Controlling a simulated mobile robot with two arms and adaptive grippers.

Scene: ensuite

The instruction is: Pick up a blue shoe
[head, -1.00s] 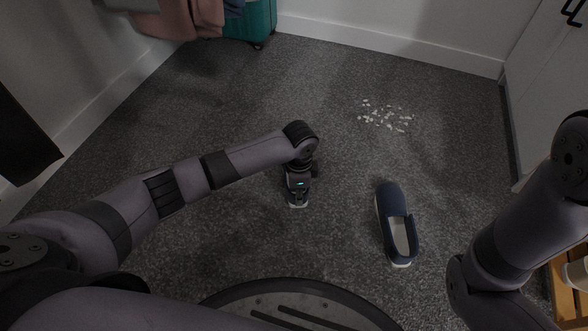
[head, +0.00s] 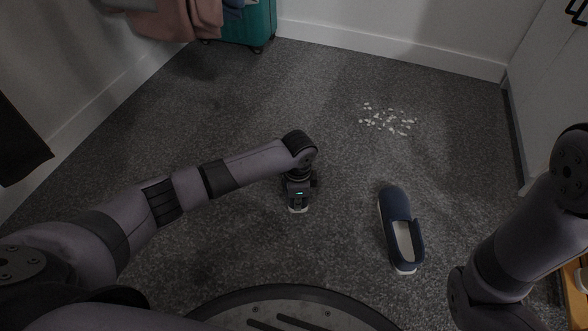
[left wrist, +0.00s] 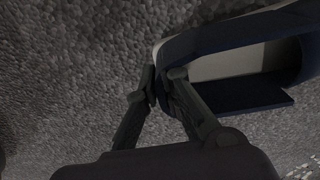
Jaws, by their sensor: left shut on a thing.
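A blue shoe with a pale inside shows large in the left wrist view (left wrist: 238,95). My left gripper (left wrist: 158,87) is shut on the rim of this shoe, with one finger on each side of its wall. In the head view the left gripper (head: 299,200) points down at the carpet, and only a pale bit of the held shoe (head: 298,210) shows beneath it. A second blue shoe (head: 395,204) with a pale inside and sole lies on the carpet to the right of it. My right gripper is out of view; only part of that arm shows.
White scattered bits (head: 388,120) lie on the grey carpet (head: 330,90) beyond the shoes. A teal suitcase (head: 250,28) and hanging clothes (head: 180,18) are at the back left. A white cabinet (head: 553,85) stands at the right. Carpet around the gripper is clear.

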